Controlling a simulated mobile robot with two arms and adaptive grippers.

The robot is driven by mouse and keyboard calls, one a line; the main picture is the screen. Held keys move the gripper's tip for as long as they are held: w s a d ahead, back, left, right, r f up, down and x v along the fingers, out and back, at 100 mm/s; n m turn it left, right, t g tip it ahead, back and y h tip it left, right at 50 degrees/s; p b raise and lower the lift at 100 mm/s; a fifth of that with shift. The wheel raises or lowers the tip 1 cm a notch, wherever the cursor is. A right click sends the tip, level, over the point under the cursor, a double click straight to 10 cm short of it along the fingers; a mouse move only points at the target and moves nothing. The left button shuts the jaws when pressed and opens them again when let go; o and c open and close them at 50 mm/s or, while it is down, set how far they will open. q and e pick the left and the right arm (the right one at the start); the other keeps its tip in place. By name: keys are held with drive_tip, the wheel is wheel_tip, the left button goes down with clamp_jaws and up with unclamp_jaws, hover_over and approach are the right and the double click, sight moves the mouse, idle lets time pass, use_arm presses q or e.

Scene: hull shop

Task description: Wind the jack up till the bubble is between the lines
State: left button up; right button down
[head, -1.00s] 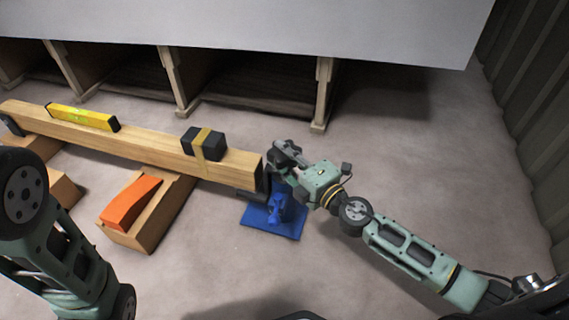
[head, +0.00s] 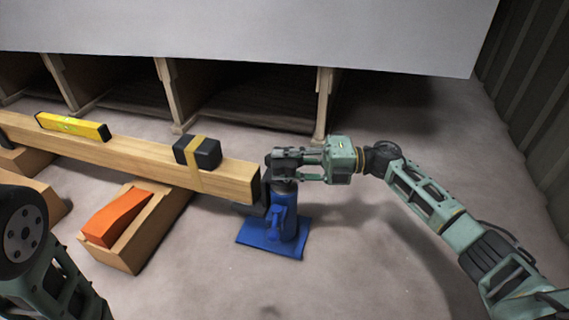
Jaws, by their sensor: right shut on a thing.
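The blue jack (head: 283,224) stands upright on its flat base on the floor, at the right end of a long wooden beam (head: 130,155). Its dark lifting toe is at the beam's end. My right gripper (head: 284,163) is shut on the jack's crank at the top, and its fingers hide most of the crank. The yellow spirit level (head: 73,126) lies on top of the beam towards the left. Its vial is too small to read, so I cannot tell where the bubble sits. My left arm shows at the lower left, but its gripper is out of view.
A black block with a tan strap (head: 198,152) sits on the beam. An orange wedge (head: 116,217) lies on a wooden block (head: 150,232) under the beam. A grey hull (head: 250,38) overhangs wooden supports behind. The floor right of the jack is clear.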

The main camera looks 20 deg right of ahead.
drive_tip(key=shift+f+n+g+y, duration=0.15)
drive_tip(key=shift+n+g, duration=0.3)
drive_tip(key=shift+g, duration=0.35)
drive_tip(key=shift+f+n+g+y, duration=0.15)
drive_tip(key=shift+n+g, duration=0.3)
drive_tip(key=shift+g, duration=0.35)
drive_tip(key=shift+f, duration=0.1)
drive_tip(key=c, duration=1.7)
unclamp_jaws()
drive_tip(key=shift+a, duration=0.1)
drive_tip(key=shift+o, duration=1.1)
drive_tip(key=s+d, duration=0.1)
drive_tip(key=d, duration=1.1)
